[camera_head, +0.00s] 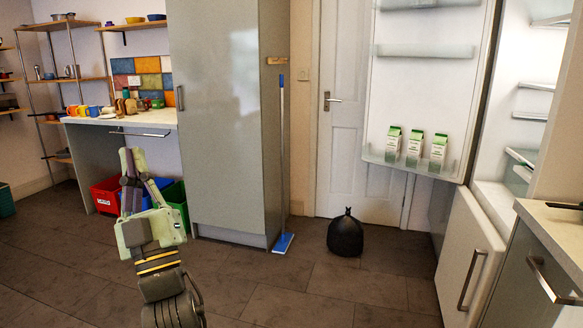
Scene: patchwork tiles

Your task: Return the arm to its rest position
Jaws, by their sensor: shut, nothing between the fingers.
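My gripper (133,155) is at the left of the head camera view, at the end of my arm, which rises from the bottom of the picture. Its fingers point up and away from me, and it looks shut and empty. It shows in front of the counter's lower part and the coloured bins. Whether it is near or touching them is hard to tell, but no contact shows.
A red bin (105,196) and a green bin (176,206) stand under the counter (120,118). A tall grey cabinet (222,100), a blue mop (282,165) and a black bag (345,236) stand beyond. The fridge door (420,80) hangs open, holding cartons. The middle floor is clear.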

